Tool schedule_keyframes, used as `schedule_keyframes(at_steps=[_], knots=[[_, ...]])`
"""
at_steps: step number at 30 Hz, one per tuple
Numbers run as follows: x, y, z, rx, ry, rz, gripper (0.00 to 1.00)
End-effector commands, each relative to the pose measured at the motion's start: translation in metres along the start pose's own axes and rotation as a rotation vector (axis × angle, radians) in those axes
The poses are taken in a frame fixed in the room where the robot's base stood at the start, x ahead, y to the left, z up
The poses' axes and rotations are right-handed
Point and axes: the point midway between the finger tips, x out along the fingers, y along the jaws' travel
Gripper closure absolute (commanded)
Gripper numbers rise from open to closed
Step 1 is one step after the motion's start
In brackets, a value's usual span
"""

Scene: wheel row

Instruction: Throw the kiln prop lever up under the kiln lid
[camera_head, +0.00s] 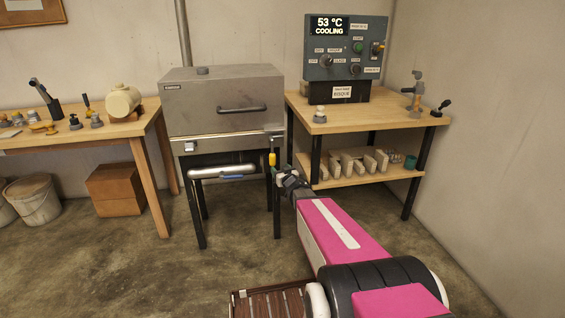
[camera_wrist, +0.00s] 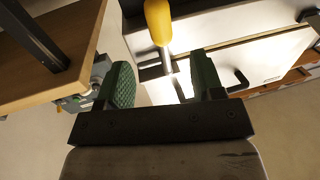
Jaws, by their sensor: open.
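The kiln prop lever (camera_head: 272,160) has a yellow grip and hangs at the kiln's front right corner. In the wrist view its yellow grip (camera_wrist: 158,20) and metal rod show beyond the fingertips, roughly in line with the gap. The grey kiln lid (camera_head: 222,95), with a dark bar handle, looks down on the kiln body. My gripper (camera_head: 283,175) is just right of and slightly below the lever's grip. In the wrist view my gripper (camera_wrist: 161,68) is open, its green pads apart with nothing clasped between them.
A wooden bench (camera_head: 345,117) with a control box (camera_head: 345,60) reading 53 °C COOLING stands close on the right; its lower shelf holds pale blocks. Another bench (camera_head: 80,132) with tools stands left. A silver cylinder (camera_head: 222,172) sits under the kiln front. Floor in front is open.

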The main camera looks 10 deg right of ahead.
Motion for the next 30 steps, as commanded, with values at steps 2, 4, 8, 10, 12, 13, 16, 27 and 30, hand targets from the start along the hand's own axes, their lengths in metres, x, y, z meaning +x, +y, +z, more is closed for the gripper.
schedule_keyframes(at_steps=[2, 4, 8, 10, 12, 13, 16, 27, 30], knots=[[0.004, 0.000, 0.000, 0.000, 0.002, -0.002, 0.39], [0.009, 0.000, 0.000, 0.000, 0.001, -0.001, 0.39], [0.024, 0.001, 0.001, 0.000, 0.001, -0.001, 0.39], [0.035, 0.001, 0.001, 0.000, 0.001, 0.000, 0.39], [0.048, 0.001, 0.001, 0.000, 0.001, 0.000, 0.39], [0.053, 0.001, 0.001, 0.000, 0.001, 0.000, 0.39], [0.072, 0.001, 0.001, 0.000, 0.001, 0.000, 0.39], [0.107, 0.001, 0.000, 0.000, -0.001, 0.001, 0.39], [0.107, 0.000, 0.000, 0.000, -0.001, 0.002, 0.39]])
